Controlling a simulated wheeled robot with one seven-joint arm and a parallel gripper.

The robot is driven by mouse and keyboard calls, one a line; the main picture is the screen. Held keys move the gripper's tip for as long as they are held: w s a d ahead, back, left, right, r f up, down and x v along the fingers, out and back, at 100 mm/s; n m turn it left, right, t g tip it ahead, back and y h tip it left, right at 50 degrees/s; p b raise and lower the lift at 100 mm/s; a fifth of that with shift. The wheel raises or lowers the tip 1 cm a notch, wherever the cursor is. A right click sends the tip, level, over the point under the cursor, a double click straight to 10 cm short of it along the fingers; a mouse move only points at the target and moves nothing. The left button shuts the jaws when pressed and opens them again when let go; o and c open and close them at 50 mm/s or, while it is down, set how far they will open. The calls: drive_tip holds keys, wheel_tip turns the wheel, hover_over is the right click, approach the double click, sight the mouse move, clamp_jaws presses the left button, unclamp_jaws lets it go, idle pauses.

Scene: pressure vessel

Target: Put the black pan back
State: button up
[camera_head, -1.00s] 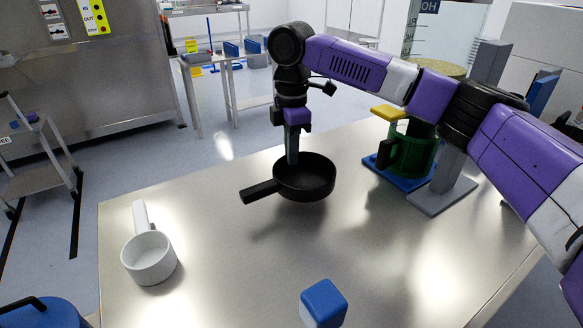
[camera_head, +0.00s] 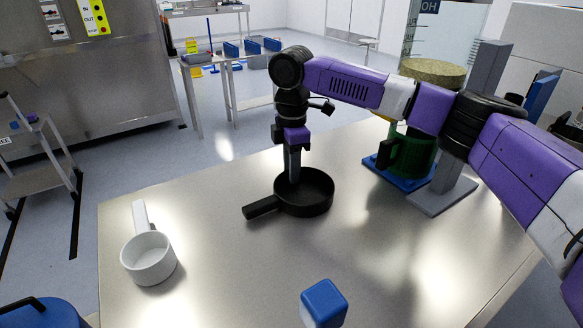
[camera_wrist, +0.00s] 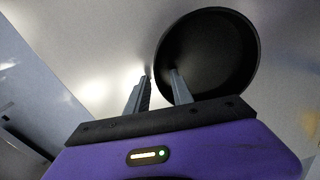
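The black pan (camera_head: 315,207) is upright on the metal table, its handle (camera_head: 262,207) pointing left and slightly toward the front. My gripper (camera_head: 291,180) points down at the pan's left rear side. In the wrist view my gripper (camera_wrist: 160,76) straddles the wall of the pan (camera_wrist: 205,45), one finger outside and one inside. The fingers stand apart with a gap around the wall, so it looks open. The pan's handle is out of the wrist view.
A white pan (camera_head: 149,258) stands at the table's left. A blue block (camera_head: 323,303) is at the front. A green container (camera_head: 413,155) stands on a blue base (camera_head: 402,179) beside a grey stand (camera_head: 441,195) at right. The table's middle is clear.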

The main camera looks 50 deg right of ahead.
wheel_tip(320, 180, up, 12)
drive_tip(key=shift+r+p, duration=0.15)
drive_tip(key=shift+p, duration=0.2)
idle(0.8)
